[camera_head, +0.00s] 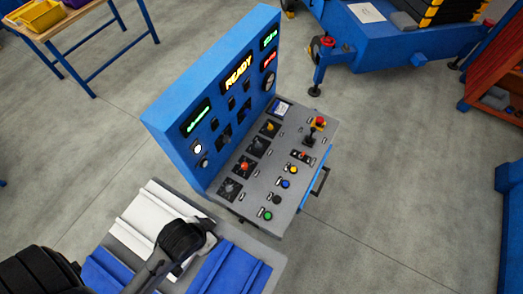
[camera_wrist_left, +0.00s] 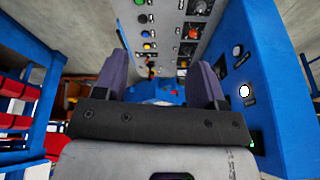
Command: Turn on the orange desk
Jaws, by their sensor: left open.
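A control console with a blue upright panel (camera_head: 170,135) and a sloped grey desk top (camera_head: 243,205) stands in the middle of the head view. The desk top carries an orange knob (camera_head: 244,166), a yellow knob (camera_head: 270,127), and green (camera_head: 267,215), black and blue buttons. A red mushroom button (camera_head: 318,122) is at the far end. The panel's display reads READY in yellow (camera_head: 238,71). My left gripper (camera_wrist_left: 160,80) is open and empty in the left wrist view, at the console's near end. In the head view its fingers are hard to make out. My right gripper is not in view.
A drawer-like handle (camera_head: 320,181) sticks out from the console's right side. White and blue panels (camera_head: 150,213) lie in front of the near end. A blue lift machine (camera_head: 385,45) stands behind, and an orange rack (camera_head: 492,70) at the right. Open concrete floor lies around the console.

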